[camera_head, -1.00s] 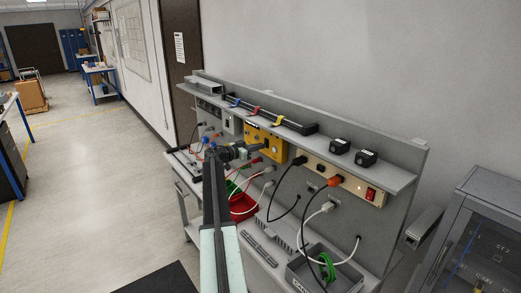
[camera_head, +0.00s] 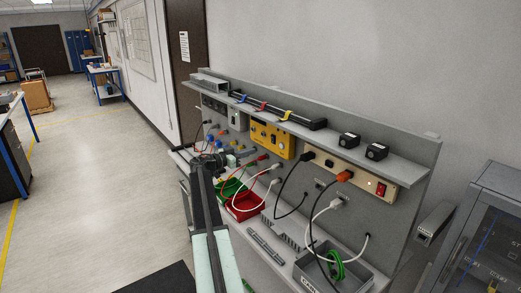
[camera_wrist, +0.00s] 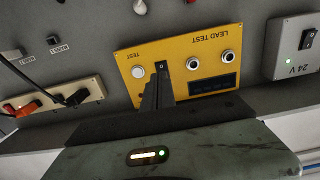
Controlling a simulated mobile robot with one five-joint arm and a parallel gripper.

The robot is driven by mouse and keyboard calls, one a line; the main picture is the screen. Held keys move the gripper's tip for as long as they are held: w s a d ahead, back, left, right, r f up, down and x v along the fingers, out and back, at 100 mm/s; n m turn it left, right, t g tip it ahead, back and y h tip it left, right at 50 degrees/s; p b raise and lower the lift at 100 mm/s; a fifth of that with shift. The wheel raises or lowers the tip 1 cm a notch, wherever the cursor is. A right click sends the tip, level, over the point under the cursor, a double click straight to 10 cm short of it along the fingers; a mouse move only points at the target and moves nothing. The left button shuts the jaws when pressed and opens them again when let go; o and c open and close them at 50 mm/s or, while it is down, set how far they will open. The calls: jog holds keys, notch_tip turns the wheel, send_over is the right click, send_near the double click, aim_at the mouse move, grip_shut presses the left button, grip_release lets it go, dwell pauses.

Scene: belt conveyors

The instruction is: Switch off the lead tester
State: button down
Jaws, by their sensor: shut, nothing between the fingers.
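The lead tester (camera_head: 283,142) is a yellow panel on the grey back board of the bench. In the wrist view the tester (camera_wrist: 125,62) appears upside down, with a round white button (camera_wrist: 138,72), a small black rocker switch (camera_wrist: 163,66), two round sockets and a dark display. My gripper (camera_wrist: 160,82) is shut and empty, its fingertips in front of the panel just by the rocker switch. The fingers hide part of the panel. I cannot tell whether they touch the switch or which way it is set. In the head view my gripper (camera_head: 222,160) is left of and below the tester.
A cream power strip (camera_head: 358,178) with a lit red switch and plugged cables is right of the tester. Cables hang over the red bin (camera_head: 243,207) and grey tray (camera_head: 350,280). A grey 24 V box (camera_wrist: 290,50) is beside the tester. Shelf above; open floor left.

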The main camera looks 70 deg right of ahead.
jog(key=v, duration=0.3)
jog(key=shift+w+a+f, duration=0.25)
jog(key=shift+w+a, duration=0.05)
